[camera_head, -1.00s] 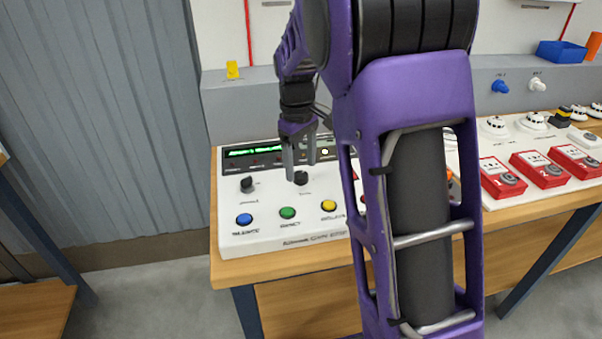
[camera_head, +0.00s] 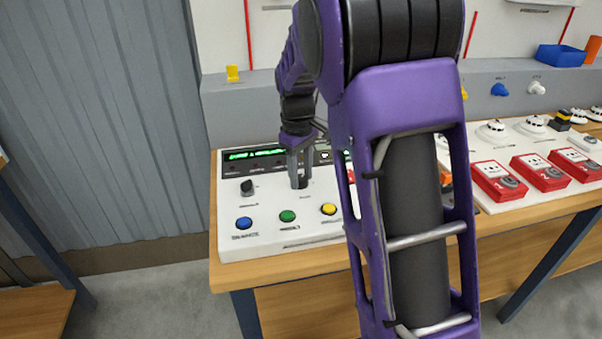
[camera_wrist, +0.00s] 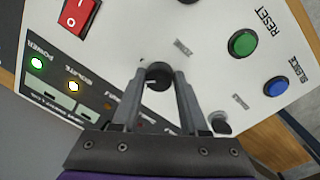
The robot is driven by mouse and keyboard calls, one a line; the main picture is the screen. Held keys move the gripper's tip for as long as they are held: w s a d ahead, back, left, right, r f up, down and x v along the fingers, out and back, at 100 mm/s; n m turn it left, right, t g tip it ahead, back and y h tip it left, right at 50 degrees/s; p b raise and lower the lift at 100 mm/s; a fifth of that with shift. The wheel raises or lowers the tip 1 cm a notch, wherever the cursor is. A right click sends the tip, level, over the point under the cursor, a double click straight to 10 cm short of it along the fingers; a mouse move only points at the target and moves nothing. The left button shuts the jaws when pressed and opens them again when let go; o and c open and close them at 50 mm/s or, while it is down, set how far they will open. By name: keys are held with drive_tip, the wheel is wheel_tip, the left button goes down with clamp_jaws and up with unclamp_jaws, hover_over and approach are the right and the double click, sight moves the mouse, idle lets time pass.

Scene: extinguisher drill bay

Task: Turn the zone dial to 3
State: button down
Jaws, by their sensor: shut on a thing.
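The zone dial (camera_wrist: 158,74) is a black round knob on the white control panel (camera_head: 270,216). My gripper (camera_head: 299,180) reaches down onto it from above. In the wrist view my gripper (camera_wrist: 160,82) has one finger on each side of the knob and is shut on it. In the head view the fingers mostly hide this knob. I cannot read the dial's pointer or its numbers. A second black knob (camera_head: 247,187) stands to the left on the panel, free of the gripper. A green lit display (camera_head: 255,154) runs along the panel's back, its text too small to read.
Blue (camera_head: 244,223), green (camera_head: 287,216) and yellow (camera_head: 328,209) buttons line the panel's front. A red rocker switch (camera_wrist: 78,14) is near the dial in the wrist view. Red call-point boxes (camera_head: 499,181) stand to the right. My arm hides the panel's right part.

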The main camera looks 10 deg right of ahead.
drive_tip(key=shift+m+p, duration=0.3)
drive_tip(key=m+p, duration=0.2)
drive_tip(key=m, duration=0.1)
drive_tip(key=shift+r+m, duration=0.15)
drive_tip(key=shift+m, duration=0.15)
drive_tip(key=m+p, duration=0.2)
drive_tip(key=m, duration=0.2)
drive_tip(key=shift+w+a+m, duration=0.1)
drive_tip(key=shift+m, duration=0.2)
idle(0.3)
drive_tip(key=shift+c, duration=2.2)
unclamp_jaws()
drive_tip(key=shift+g, duration=0.3)
wheel_tip(320, 180, up, 17)
drive_tip(key=a+p, duration=0.1)
drive_tip(key=p, duration=0.1)
